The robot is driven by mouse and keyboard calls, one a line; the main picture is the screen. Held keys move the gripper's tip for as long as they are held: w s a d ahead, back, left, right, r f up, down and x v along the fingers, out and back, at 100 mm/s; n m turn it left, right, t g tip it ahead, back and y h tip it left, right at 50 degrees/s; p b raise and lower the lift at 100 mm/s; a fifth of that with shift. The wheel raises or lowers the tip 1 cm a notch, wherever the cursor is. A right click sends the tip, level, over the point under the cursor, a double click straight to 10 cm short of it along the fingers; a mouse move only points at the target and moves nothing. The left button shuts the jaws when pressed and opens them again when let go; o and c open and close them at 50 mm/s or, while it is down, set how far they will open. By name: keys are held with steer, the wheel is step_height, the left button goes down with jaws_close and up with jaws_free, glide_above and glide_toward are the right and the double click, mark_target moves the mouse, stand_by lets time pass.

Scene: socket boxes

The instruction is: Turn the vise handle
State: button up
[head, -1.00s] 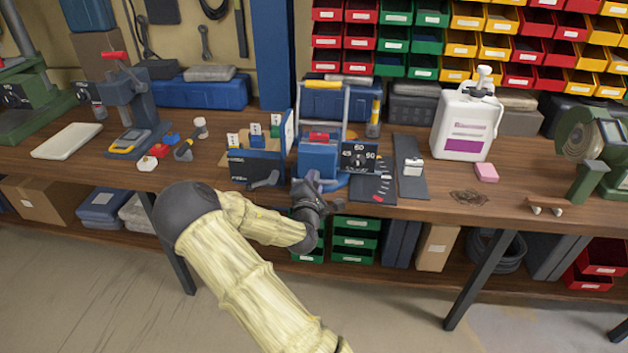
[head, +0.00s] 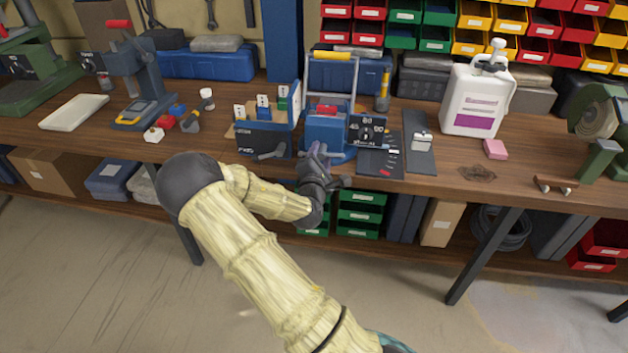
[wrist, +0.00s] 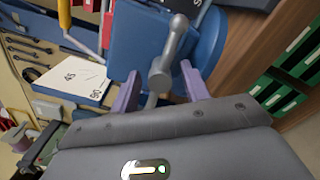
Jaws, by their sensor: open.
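The blue vise (head: 323,130) stands at the front edge of the workbench, with a black dial plate marked with angles (head: 368,131) at its right. In the wrist view the blue vise body (wrist: 145,38) fills the top middle. Its grey handle (wrist: 163,68), a bar with a rounded hub, points toward my gripper. My gripper (wrist: 160,85) is open, with one purple finger on each side of the handle's lower end. Contact with the handle cannot be told. In the head view my gripper (head: 318,152) is in front of the vise and hides most of the handle.
A blue-black box with tagged slots (head: 262,138) stands close left of the vise. A dark strip with a small metal piece (head: 420,150) and a white jug (head: 478,100) are to the right. Green bins (head: 360,215) sit under the bench, below my gripper.

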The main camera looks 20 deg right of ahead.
steer(key=p+v, duration=0.8)
steer(key=v, duration=0.8)
steer(key=shift+a, duration=0.1)
